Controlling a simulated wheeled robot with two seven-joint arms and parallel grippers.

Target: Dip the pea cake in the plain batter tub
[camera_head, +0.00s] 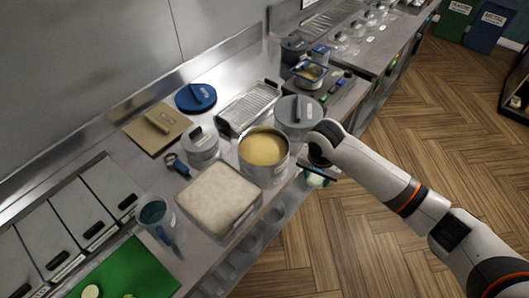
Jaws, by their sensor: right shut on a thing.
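A round metal tub of yellowish batter (266,174) stands open near the counter's front edge, right of the flour-like tray; I take it for the plain batter tub. My right gripper (314,173) is to the right of this tub, beyond the counter edge. It is shut on a small pale greenish-white piece (316,182), probably the pea cake, partly hidden by the gripper. The piece is apart from the batter. My left gripper is not in view.
A lidded grey tub (297,112) stands just behind the batter tub. A tray of white coating (218,194), a smaller lidded tub (201,146) and a wire rack (249,104) crowd the counter. A green board (125,272) with pale round slices lies at lower left.

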